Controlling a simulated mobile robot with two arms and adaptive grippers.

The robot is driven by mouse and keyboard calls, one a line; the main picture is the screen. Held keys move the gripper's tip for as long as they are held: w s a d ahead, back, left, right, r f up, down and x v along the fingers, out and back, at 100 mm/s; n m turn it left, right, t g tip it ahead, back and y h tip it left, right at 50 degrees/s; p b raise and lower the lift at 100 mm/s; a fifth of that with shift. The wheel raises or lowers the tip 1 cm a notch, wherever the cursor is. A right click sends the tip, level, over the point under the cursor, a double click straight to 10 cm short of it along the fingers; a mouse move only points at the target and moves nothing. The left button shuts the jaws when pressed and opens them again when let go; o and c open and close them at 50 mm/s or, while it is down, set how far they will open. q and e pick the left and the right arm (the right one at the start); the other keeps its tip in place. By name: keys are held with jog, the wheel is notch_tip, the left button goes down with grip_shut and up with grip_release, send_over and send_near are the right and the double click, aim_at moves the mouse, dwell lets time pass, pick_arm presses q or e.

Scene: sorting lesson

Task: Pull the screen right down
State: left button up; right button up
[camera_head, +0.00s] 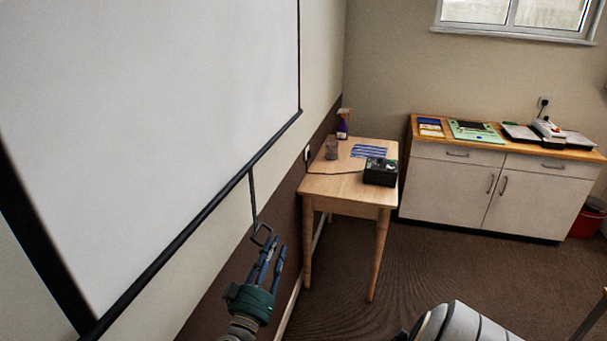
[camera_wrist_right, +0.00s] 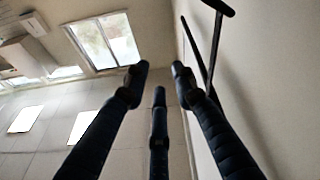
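The white screen (camera_head: 150,110) hangs on the left wall, with a dark bar (camera_head: 205,210) along its lower edge. My left gripper is not in view.
A small wooden table (camera_head: 335,187) stands by the wall beyond the gripper, with a black box (camera_head: 380,171), a glass (camera_head: 331,149) and a spray bottle (camera_head: 343,124) on it. A white cabinet (camera_head: 450,185) stands at the back. The floor (camera_head: 430,265) between is clear.

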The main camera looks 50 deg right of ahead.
jog(key=s+d+r+n+t+h, duration=0.1)
jog(key=d+r+n+t+h, duration=0.2)
jog(key=d+r, duration=0.9)
jog(key=shift+s+f, duration=0.1)
jog(key=shift+f, duration=0.05)
dwell(0.4)
